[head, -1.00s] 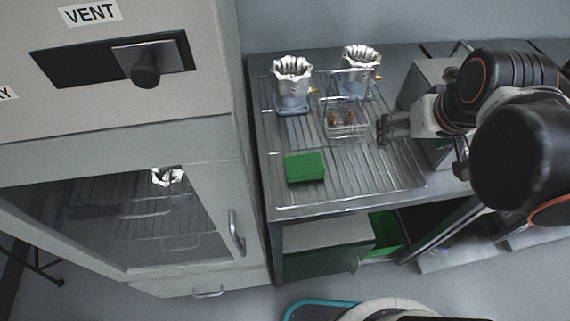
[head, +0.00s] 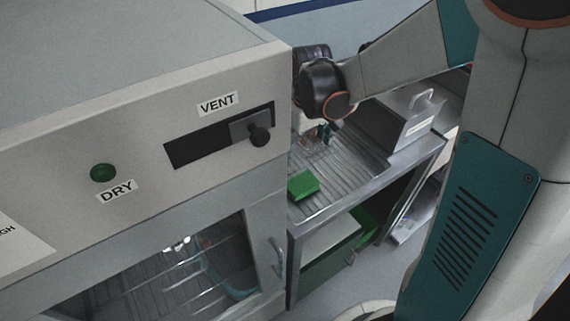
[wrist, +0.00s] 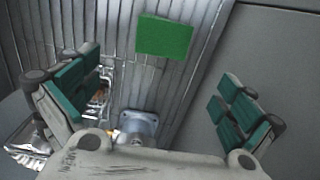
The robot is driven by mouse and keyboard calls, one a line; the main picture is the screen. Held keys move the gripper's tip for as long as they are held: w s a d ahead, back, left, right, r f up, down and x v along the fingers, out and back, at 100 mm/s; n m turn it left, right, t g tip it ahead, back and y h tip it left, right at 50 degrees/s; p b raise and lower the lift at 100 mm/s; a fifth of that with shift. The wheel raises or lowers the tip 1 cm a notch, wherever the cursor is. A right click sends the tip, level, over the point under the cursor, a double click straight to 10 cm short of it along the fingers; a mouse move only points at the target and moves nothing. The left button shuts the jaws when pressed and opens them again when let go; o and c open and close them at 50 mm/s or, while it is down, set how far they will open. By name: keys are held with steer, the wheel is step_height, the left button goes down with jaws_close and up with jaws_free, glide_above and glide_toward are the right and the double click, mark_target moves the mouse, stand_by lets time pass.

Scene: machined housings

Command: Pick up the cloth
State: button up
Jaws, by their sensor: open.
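The green cloth (head: 303,185) lies flat as a folded rectangle on the ribbed metal drainboard (head: 345,170), near its front left corner. It also shows in the wrist view (wrist: 165,37), beyond my fingers at the top middle. My gripper (head: 322,133) hangs over the back part of the board, behind the cloth and apart from it. In the wrist view my gripper (wrist: 160,98) has its teal-padded fingers spread wide with nothing held between them.
A grey metal housing (wrist: 138,124) and a wire basket (wrist: 101,92) with small brownish parts lie below my gripper. A tall cabinet (head: 215,130) with vent and dry controls stands left of the board. A grey box (head: 400,118) stands at its right.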

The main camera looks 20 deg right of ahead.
steer(key=b, duration=0.2)
glide_above(302, 182)
steer(key=f, duration=0.8)
steer(key=shift+w+d+f, duration=0.1)
steer(key=shift+w+f, duration=0.15)
steer(key=shift+w, duration=0.05)
steer(key=shift+s+f+b, duration=0.15)
steer(key=shift+f+b, duration=0.4)
steer(key=shift+f, duration=0.85)
steer(key=shift+s+f+b, duration=0.1)
steer(key=shift+f+b, duration=0.4)
steer(key=shift+f, duration=0.85)
steer(key=shift+r, duration=0.1)
steer(key=c, duration=0.9)
